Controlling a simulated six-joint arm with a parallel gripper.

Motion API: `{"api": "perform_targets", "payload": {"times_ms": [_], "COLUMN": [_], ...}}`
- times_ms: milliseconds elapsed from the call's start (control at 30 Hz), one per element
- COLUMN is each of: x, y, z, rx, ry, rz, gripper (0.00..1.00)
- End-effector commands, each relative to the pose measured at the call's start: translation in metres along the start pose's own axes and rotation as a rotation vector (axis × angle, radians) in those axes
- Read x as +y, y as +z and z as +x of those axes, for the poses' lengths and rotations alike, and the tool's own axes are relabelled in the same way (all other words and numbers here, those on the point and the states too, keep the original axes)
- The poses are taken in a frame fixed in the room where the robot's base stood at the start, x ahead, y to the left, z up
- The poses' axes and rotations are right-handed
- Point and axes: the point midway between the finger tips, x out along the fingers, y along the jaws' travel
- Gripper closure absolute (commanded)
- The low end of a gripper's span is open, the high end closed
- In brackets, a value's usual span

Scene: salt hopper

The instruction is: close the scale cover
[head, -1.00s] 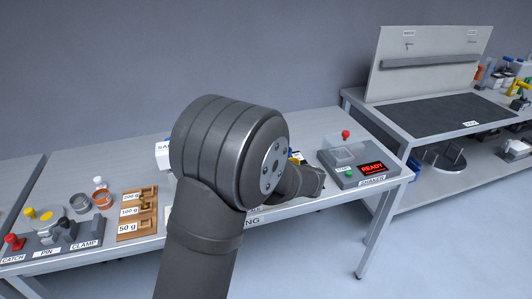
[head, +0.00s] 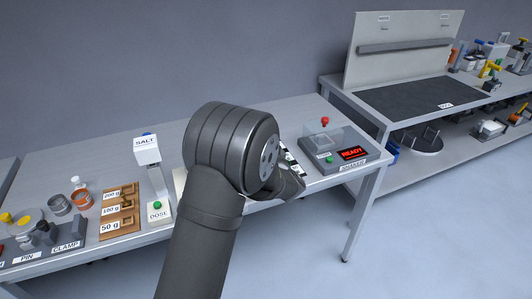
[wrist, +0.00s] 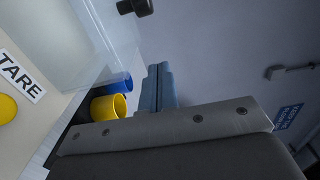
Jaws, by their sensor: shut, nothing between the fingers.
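The scale is mostly hidden behind my arm in the head view; a pale edge (head: 180,183) that may be its housing shows left of the arm. In the wrist view, a cream surface (wrist: 40,125) bears a TARE label (wrist: 20,75) and a yellow button (wrist: 7,107). A clear panel (wrist: 75,35), apparently the scale cover, rises beside it; how far open it is I cannot tell. A dark knob (wrist: 135,6) shows at the top. My gripper (wrist: 158,72) is shut and empty, its fingers right of the panel, with no clear contact visible.
Yellow (wrist: 108,107) and blue (wrist: 118,82) cups stand beyond the panel. The salt dispenser (head: 147,150) stands left of my arm, near the weight tray (head: 120,208). The shaker (head: 325,143), reading READY, stands right. Another bench (head: 420,98) is at the back right.

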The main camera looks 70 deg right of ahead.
Motion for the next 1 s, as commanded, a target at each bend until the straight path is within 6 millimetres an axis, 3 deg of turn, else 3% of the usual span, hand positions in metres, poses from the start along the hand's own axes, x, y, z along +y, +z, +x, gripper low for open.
{"api": "perform_targets", "payload": {"times_ms": [67,333,833,1000], "x": [0.0,0.0,0.0,-0.001], "y": [0.001,0.035,0.043,0.079], "z": [0.017,0.024,0.025,0.026], "rx": [-0.004,-0.003,-0.002,-0.007], "ry": [-0.001,0.001,0.0,0.001], "rz": [-0.002,0.001,0.0,0.002], "gripper": [1.0,1.0,1.0,1.0]}}
